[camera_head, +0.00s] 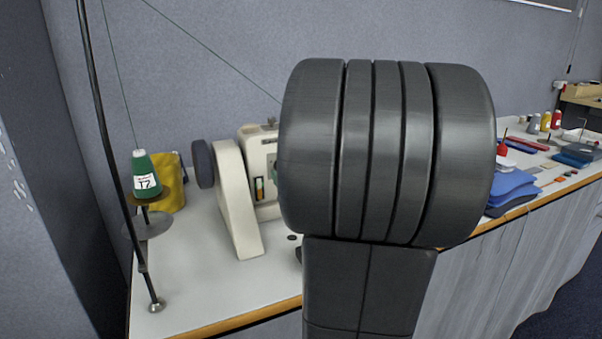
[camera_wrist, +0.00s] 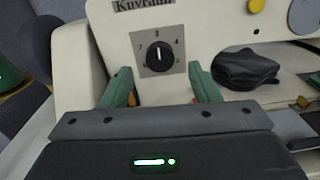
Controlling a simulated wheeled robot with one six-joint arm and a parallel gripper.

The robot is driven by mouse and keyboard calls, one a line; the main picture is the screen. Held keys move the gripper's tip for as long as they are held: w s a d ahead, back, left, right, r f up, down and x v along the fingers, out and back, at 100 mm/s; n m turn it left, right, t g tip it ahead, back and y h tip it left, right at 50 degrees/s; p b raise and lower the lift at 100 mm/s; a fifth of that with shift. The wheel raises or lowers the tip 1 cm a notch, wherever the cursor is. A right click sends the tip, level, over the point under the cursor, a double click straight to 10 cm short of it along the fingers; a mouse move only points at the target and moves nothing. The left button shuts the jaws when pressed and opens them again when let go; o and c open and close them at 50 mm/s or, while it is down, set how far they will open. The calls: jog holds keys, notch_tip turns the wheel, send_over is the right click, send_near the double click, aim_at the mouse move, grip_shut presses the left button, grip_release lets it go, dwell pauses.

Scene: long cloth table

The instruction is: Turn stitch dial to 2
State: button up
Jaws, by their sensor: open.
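The stitch dial (camera_wrist: 160,57) is a round black knob on a grey square plate (camera_wrist: 144,70) on the front of the cream sewing machine (camera_wrist: 110,25). Its white mark points about straight up, toward the figure 3 at the top. Other figures ring the knob and are small. My gripper (camera_wrist: 160,82) is open and empty, with one green finger at the lower left of the dial and the other at the lower right. The fingers look apart from the knob. In the head view, the sewing machine (camera_head: 232,185) is partly behind my arm, which hides the dial and my gripper.
Folded blue cloth (camera_head: 512,186) lies to the right on the table. Bare tabletop (camera_head: 200,295) shows in front.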

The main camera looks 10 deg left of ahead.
jog(key=shift+x, duration=2)
jog(key=c, duration=1)
jog(key=shift+f+b, duration=0.1)
jog(key=shift+b, duration=0.35)
jog(key=shift+n+b, duration=5.9)
jog(key=shift+b, duration=0.3)
